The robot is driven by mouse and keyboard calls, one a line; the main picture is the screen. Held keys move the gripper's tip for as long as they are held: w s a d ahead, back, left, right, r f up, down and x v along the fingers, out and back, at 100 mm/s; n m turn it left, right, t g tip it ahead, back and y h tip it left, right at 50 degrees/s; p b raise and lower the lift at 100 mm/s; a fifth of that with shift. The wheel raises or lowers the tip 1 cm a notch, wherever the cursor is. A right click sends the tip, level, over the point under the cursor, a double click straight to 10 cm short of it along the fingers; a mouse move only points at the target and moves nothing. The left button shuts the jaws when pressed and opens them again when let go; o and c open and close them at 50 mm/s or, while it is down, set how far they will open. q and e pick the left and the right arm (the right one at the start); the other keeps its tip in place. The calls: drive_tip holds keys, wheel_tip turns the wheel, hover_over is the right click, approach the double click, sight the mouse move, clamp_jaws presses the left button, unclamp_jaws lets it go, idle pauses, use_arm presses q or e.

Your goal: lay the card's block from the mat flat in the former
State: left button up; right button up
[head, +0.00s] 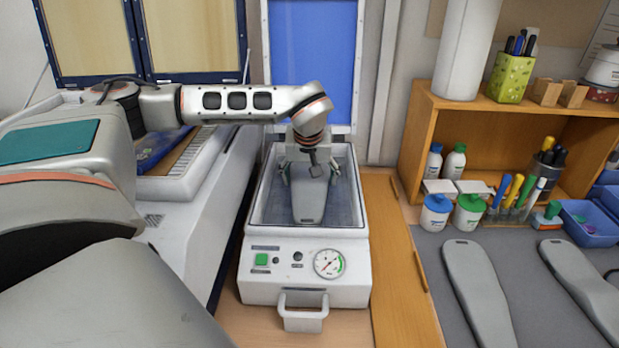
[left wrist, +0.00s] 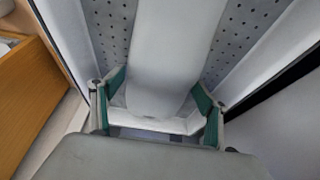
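The former (head: 345,287) is a white box with a gauge and a green button, its top open. A grey, insole-shaped block (head: 309,207) lies lengthwise inside it. In the left wrist view the block (left wrist: 168,50) rests over the perforated bed (left wrist: 108,25) and looks flat. My left gripper (head: 309,172) is down in the former over the far part of the block. Its green-padded fingers (left wrist: 160,97) stand apart on either side of the block, with gaps showing. Two more grey blocks (head: 480,295) (head: 580,285) lie on the grey mat (head: 527,305). My right gripper is out of view.
A blue panel in a white frame (head: 312,60) stands upright behind the former. A wooden shelf (head: 490,115) with bottles and pens is at the right, blue bins (head: 590,230) beside it. A white machine (head: 185,215) stands close on the former's left.

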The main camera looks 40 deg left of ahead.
use_arm(q)
drive_tip(key=shift+o, duration=1)
drive_tip(key=shift+s, duration=0.1)
drive_tip(key=v, duration=1.2)
drive_tip(key=shift+d, duration=0.1)
